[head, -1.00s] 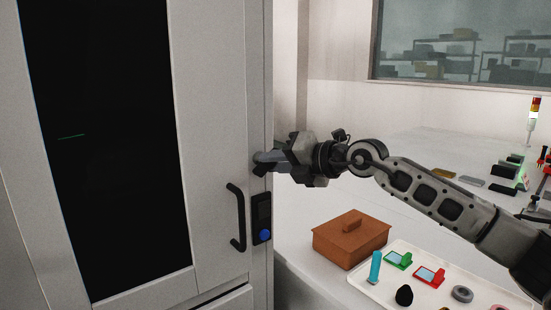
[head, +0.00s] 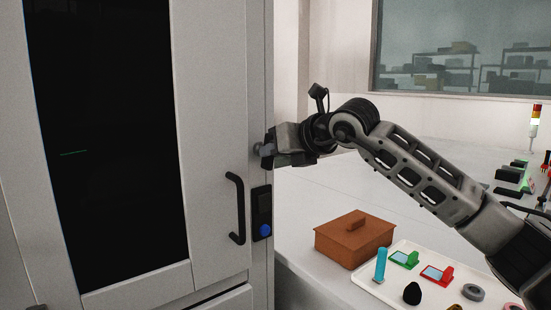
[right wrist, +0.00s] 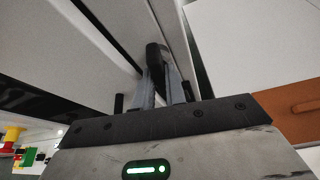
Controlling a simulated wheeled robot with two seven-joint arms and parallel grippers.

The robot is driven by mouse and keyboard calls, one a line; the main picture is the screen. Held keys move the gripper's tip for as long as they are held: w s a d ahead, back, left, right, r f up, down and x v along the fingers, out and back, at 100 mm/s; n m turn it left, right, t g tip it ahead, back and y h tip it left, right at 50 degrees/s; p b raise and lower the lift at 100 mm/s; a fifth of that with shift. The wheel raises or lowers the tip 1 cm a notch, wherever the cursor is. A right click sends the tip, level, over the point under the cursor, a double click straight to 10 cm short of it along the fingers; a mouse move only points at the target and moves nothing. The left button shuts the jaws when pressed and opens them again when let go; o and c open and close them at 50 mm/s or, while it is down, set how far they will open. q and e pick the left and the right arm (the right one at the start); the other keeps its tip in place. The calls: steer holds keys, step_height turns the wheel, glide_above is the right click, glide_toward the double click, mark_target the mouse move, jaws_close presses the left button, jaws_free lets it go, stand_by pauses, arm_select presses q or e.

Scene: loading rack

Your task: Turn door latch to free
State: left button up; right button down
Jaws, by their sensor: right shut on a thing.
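The door (head: 212,130) of a tall light-grey cabinet fills the left of the head view and looks closed. The door latch is at its right edge, mostly hidden by my right gripper (head: 268,150) in the head view. In the right wrist view the latch shows as a dark rounded lever (right wrist: 154,56) between the two grey fingers of my right gripper (right wrist: 166,82). The right gripper is shut on it. The latch's exact angle cannot be told. My left gripper is not in view.
A black door handle (head: 239,208) and a dark panel with a blue button (head: 265,231) sit below the latch. On the pale counter right of the cabinet stand a brown lidded box (head: 345,243) and a white tray (head: 372,291) with small items.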

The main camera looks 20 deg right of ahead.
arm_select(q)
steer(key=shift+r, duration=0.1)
arm_select(e)
steer(key=shift+f, duration=0.1)
stand_by(0.4)
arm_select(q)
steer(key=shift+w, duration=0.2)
arm_select(e)
steer(key=c, duration=1.4)
jaws_free()
steer(key=shift+c, duration=0.2)
arm_select(q)
steer(key=b, duration=0.2)
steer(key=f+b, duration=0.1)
steer(key=b, duration=0.1)
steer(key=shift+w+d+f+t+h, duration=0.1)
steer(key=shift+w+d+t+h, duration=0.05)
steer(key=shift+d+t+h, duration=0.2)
arm_select(e)
steer(key=v, duration=1.6)
steer(key=shift+a, duration=0.25)
